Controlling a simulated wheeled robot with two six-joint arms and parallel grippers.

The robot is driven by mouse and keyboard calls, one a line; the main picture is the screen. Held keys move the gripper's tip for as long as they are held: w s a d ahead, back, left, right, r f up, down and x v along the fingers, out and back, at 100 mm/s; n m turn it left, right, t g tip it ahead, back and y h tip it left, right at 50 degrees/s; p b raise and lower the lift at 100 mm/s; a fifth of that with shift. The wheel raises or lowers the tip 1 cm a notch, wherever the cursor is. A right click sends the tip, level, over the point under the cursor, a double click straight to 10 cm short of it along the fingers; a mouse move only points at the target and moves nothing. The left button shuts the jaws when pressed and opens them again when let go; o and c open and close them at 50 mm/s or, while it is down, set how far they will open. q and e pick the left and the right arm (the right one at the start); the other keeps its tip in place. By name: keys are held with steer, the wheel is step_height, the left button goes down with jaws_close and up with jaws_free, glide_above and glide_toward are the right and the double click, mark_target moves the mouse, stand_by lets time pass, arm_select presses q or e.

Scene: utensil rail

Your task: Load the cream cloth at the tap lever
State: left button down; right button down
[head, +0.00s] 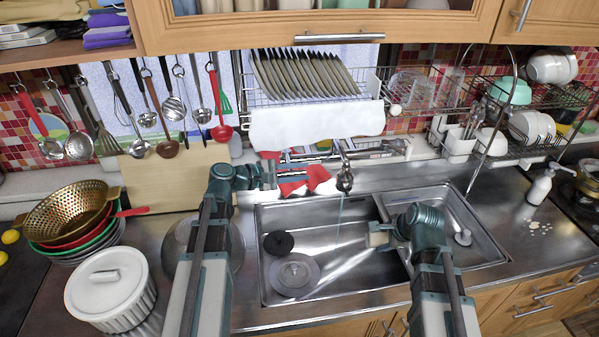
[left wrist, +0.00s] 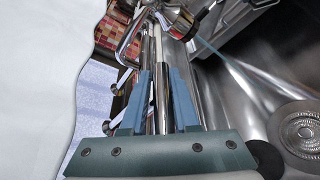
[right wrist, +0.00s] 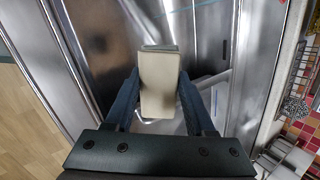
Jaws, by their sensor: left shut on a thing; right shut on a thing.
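The cream cloth (head: 378,238), a folded pad, is in my right gripper (head: 385,234), which is shut on it over the sink. The right wrist view shows the cloth (right wrist: 158,85) between the fingers (right wrist: 158,92). My left gripper (head: 306,174) is behind the sink by the tap (head: 344,178). In the left wrist view its fingers (left wrist: 158,88) are shut around a slim metal bar, seemingly the tap lever (left wrist: 161,100). A thin bluish stream (head: 340,218) falls from the tap. In the head view the cloth is right of the stream, apart from it.
The left basin (head: 325,275) holds a dark round piece (head: 279,243) and a round strainer (head: 295,275). A dish rack (head: 315,90) with a white cloth (head: 315,125) hangs above. Red cloth (head: 312,180) lies behind the sink. A white lidded pot (head: 110,288) stands left.

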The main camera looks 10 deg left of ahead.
mark_target(279, 177)
arm_select(q)
steer(key=shift+f, duration=0.15)
arm_select(e)
steer(key=shift+f, duration=0.1)
steer(key=shift+f+b, duration=0.5)
steer(key=shift+b, duration=0.1)
arm_select(q)
steer(key=shift+f, duration=0.35)
arm_select(e)
steer(key=shift+r, duration=0.15)
arm_select(q)
steer(key=c, duration=0.8)
jaws_free()
steer(key=shift+o, duration=0.2)
steer(key=shift+a, duration=0.1)
steer(key=shift+s+a+r+p, duration=0.15)
steer(key=shift+s+a+p, duration=0.1)
steer(key=shift+p, duration=0.05)
arm_select(e)
steer(key=shift+r, duration=0.15)
arm_select(q)
steer(key=p+v, duration=0.2)
steer(key=v, duration=0.9)
steer(key=shift+p, duration=0.35)
arm_select(e)
step_height(279, 177, up, 3)
steer(key=shift+f, duration=0.15)
